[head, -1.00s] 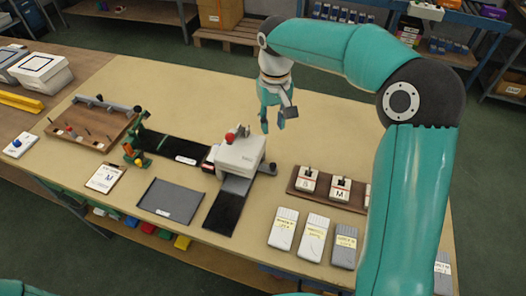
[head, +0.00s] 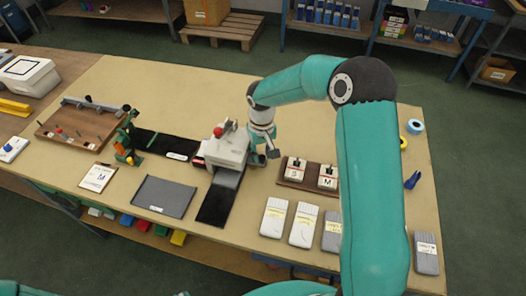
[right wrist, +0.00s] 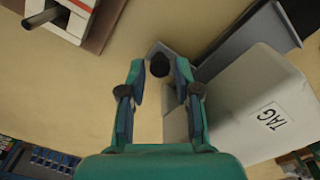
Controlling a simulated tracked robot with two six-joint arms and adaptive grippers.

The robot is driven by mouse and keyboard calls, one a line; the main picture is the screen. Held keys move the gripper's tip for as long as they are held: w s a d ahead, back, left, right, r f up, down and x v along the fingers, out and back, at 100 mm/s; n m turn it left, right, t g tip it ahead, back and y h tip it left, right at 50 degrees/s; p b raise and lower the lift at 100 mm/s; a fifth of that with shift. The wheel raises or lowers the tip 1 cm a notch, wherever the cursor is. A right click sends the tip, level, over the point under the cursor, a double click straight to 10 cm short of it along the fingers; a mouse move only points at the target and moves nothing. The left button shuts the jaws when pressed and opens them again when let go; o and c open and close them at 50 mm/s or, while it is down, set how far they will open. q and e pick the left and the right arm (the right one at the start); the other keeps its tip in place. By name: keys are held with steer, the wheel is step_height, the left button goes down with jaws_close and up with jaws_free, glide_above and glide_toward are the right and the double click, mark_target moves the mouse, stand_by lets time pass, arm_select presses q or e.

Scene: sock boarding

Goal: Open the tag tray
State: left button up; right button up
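The tag unit is a white box with a red knob on top (head: 226,148), standing near the middle of the table in the head view. In the right wrist view its white body (right wrist: 262,100) bears the label TAG. A dark round knob (right wrist: 160,65) shows beside the box, between my fingertips or just beyond them. My right gripper (right wrist: 160,77) is open, its two fingers apart on either side of the knob; I cannot tell whether they touch it. In the head view my right gripper (head: 258,160) is low at the box's right side. My left gripper is out of view.
A brown rack with S and M blocks (head: 293,184) stands close to the right. Packs of white and grey socks (head: 302,225) lie in front of it. A dark strip (head: 217,203) and a grey mat (head: 165,196) lie at the front. The table behind the box is clear.

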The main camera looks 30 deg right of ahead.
steer(key=shift+f, duration=0.25)
jaws_close()
